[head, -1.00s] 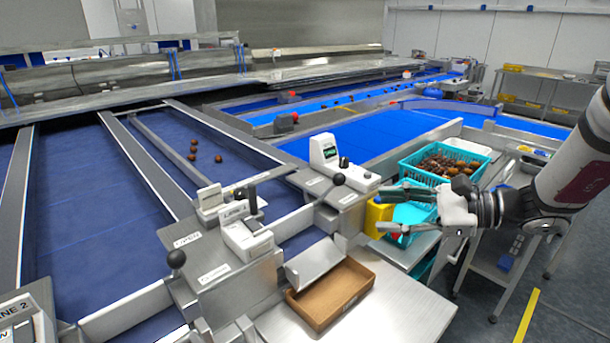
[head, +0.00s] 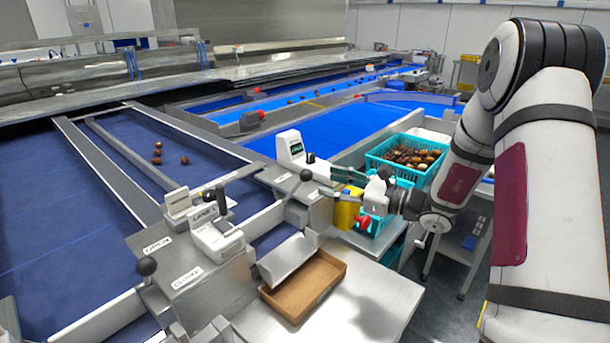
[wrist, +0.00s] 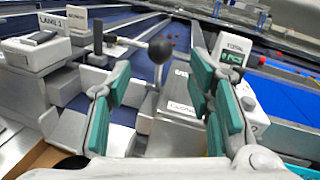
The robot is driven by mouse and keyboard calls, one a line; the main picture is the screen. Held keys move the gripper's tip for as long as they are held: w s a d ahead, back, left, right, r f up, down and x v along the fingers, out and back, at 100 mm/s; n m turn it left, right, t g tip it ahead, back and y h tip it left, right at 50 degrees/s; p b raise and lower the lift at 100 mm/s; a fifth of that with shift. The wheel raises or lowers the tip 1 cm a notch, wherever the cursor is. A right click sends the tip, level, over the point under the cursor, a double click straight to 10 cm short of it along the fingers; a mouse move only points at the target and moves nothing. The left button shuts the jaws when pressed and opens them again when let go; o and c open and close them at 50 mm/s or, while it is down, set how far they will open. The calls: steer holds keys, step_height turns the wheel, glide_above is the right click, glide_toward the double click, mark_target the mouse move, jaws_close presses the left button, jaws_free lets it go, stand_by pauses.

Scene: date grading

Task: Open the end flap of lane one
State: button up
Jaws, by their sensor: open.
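The lane one end flap (head: 264,220) is a steel plate across the belt's front end. A lever with a black ball knob (head: 306,175) stands at its right end, by the label marked CLOSED. The knob also shows in the wrist view (wrist: 160,50), between and beyond my open fingers. My gripper (head: 332,193) is open and empty, just right of the lever, its teal-padded fingers (wrist: 160,80) pointing toward it. I see no contact with the knob. The LANE 1 sign (wrist: 50,36) is at left in the wrist view.
A scale with display (head: 290,147) stands behind the lever. A brown tray (head: 335,264) sits under the steel chute (head: 286,258). Several dates (head: 157,160) lie on the lane belt.

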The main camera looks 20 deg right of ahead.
mark_target(306, 175)
steer(key=x, duration=0.8)
steer(key=shift+p, duration=0.3)
jaws_close()
